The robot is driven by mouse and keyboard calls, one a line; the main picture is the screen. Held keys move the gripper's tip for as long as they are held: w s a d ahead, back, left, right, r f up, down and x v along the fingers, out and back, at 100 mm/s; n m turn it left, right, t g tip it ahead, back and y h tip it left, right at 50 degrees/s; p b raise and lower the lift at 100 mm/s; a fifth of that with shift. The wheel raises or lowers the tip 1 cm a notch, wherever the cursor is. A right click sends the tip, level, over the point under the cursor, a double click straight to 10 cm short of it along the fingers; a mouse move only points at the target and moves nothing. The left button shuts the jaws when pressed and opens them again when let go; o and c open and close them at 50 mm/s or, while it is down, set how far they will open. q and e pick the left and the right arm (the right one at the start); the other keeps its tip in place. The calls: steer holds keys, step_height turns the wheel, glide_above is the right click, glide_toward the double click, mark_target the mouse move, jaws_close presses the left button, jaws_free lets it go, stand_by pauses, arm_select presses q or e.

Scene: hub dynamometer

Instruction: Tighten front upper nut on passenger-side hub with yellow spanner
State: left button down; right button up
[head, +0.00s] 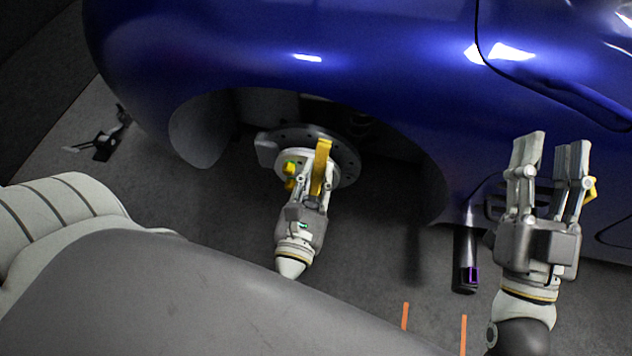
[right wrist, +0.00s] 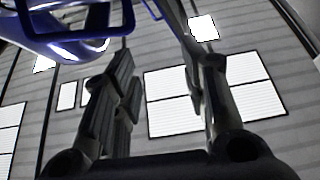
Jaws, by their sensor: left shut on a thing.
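The passenger-side hub (head: 291,158) sits inside the wheel arch of the blue car, in front of a dark brake disc (head: 347,163). My left gripper (head: 316,180) is shut on the yellow spanner (head: 322,158), which stands nearly upright in front of the hub. I cannot tell whether the spanner sits on a nut. My right gripper (head: 547,160) is raised at the right, open and empty; its spread fingers also show in the right wrist view (right wrist: 160,90).
The blue car body (head: 400,70) overhangs the hub and spans the top. A dark post with a purple mark (head: 466,262) stands beside my right gripper. Orange strips (head: 405,316) mark the grey floor. A small dark stand (head: 108,142) is at the far left.

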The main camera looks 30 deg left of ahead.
arm_select(q)
steer(key=shift+w, duration=0.1)
steer(key=shift+w+a, duration=0.1)
steer(key=shift+w, duration=0.2)
steer(key=shift+p+x, duration=0.55)
steer(key=shift+x, duration=1.25)
arm_select(e)
step_height(320, 180, down, 6)
steer(key=w+g+h, duration=0.1)
steer(key=g, duration=0.3)
steer(key=shift+w+d+h, duration=0.25)
steer(key=shift+w+h, duration=0.05)
steer(key=shift+w, duration=0.05)
arm_select(q)
steer(key=shift+w+p, duration=0.1)
steer(key=shift+p, duration=0.2)
arm_select(e)
steer(key=shift+f, duration=0.1)
